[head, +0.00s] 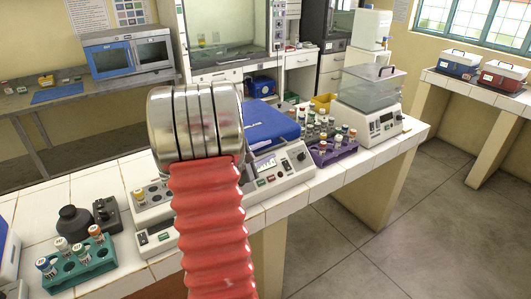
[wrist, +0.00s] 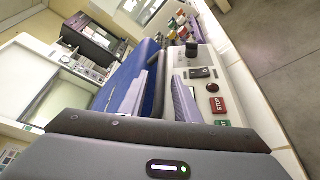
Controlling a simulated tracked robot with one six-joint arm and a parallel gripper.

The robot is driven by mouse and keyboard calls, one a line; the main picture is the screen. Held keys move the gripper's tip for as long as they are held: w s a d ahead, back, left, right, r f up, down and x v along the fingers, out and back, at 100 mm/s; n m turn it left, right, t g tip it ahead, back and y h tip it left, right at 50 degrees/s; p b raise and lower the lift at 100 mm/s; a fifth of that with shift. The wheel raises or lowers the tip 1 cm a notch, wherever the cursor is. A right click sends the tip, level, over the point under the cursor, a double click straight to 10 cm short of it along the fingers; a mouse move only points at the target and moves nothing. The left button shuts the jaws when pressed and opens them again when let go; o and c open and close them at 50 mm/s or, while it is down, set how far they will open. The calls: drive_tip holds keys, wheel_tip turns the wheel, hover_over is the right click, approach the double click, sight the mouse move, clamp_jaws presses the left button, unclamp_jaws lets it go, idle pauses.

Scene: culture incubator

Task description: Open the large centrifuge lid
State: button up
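The large centrifuge (head: 282,180) stands on the white tiled bench, partly hidden behind my arm. Its blue lid (head: 270,124) looks down over the body in the head view. In the wrist view the blue lid (wrist: 136,72) lies left of the control panel (wrist: 200,80), which has a dark knob and a red stop button. My gripper (wrist: 163,85) points toward the front edge of the lid, with its two fingers apart and nothing seen between them. Whether a finger touches the lid I cannot tell.
A purple rack (head: 335,152) with several capped tubes stands right of the centrifuge. Beyond it is a white device with a clear cover (head: 370,88). A smaller device (head: 157,238), a dark flask (head: 75,222) and a green tube rack (head: 80,262) are at left.

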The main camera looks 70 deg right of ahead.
drive_tip(key=shift+c, duration=0.3)
clamp_jaws()
